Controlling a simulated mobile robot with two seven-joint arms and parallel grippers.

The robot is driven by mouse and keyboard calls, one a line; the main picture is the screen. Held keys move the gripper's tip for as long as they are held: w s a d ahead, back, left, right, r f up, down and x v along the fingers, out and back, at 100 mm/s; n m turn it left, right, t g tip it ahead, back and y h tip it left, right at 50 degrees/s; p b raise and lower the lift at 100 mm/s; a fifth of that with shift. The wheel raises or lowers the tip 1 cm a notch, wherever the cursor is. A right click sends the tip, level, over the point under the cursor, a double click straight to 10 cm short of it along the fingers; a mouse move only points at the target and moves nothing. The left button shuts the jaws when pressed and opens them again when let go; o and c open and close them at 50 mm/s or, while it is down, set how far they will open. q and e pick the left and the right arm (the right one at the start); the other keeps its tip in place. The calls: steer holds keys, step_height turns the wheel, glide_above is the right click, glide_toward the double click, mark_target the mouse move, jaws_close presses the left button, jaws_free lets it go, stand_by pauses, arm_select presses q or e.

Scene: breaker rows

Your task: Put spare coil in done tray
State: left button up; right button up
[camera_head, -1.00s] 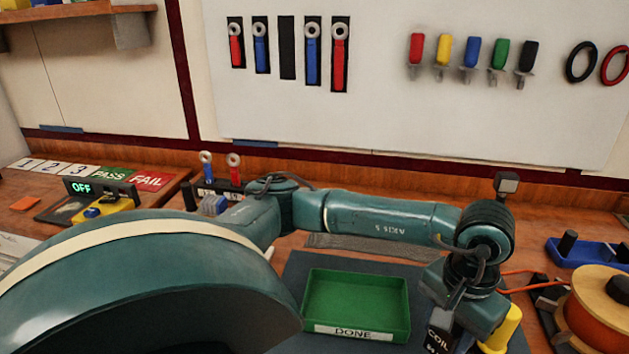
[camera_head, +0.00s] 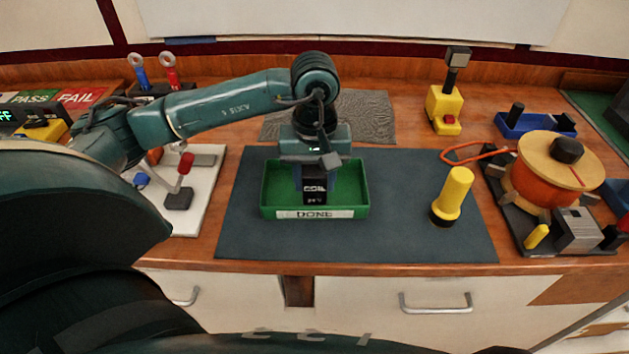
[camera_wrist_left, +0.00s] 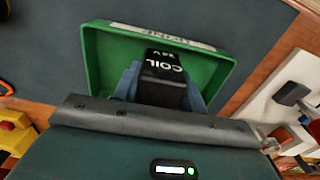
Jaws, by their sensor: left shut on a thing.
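The spare coil (camera_head: 315,186) is a black block with white lettering. My left gripper (camera_head: 314,178) is shut on it, and both are over the middle of the green done tray (camera_head: 272,190). In the left wrist view the coil (camera_wrist_left: 163,75) sits between the blue-grey fingers of the gripper (camera_wrist_left: 160,88), inside the outline of the tray (camera_wrist_left: 100,55). I cannot tell whether the coil touches the tray floor. The tray's front label reads DONE. My right gripper is not in view.
The tray stands on a dark mat (camera_head: 400,240). A yellow-handled tool (camera_head: 456,190) stands upright right of the tray. A wire spool (camera_head: 545,180) is further right, and a yellow box with a lever (camera_head: 445,108) is behind. A white board with a red-knobbed switch (camera_head: 205,200) is at left.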

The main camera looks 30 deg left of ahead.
mark_target(314, 169)
arm_select(q)
steer(key=shift+f, duration=0.75)
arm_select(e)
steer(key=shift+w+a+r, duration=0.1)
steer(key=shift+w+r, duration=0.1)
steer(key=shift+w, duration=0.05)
arm_select(q)
steer(key=shift+f, duration=0.15)
steer(key=o, duration=1.1)
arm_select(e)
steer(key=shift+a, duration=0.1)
arm_select(q)
steer(key=shift+r, duration=0.3)
step_height(314, 169, up, 12)
steer(key=shift+f+b, duration=0.15)
steer(key=shift+b, duration=0.3)
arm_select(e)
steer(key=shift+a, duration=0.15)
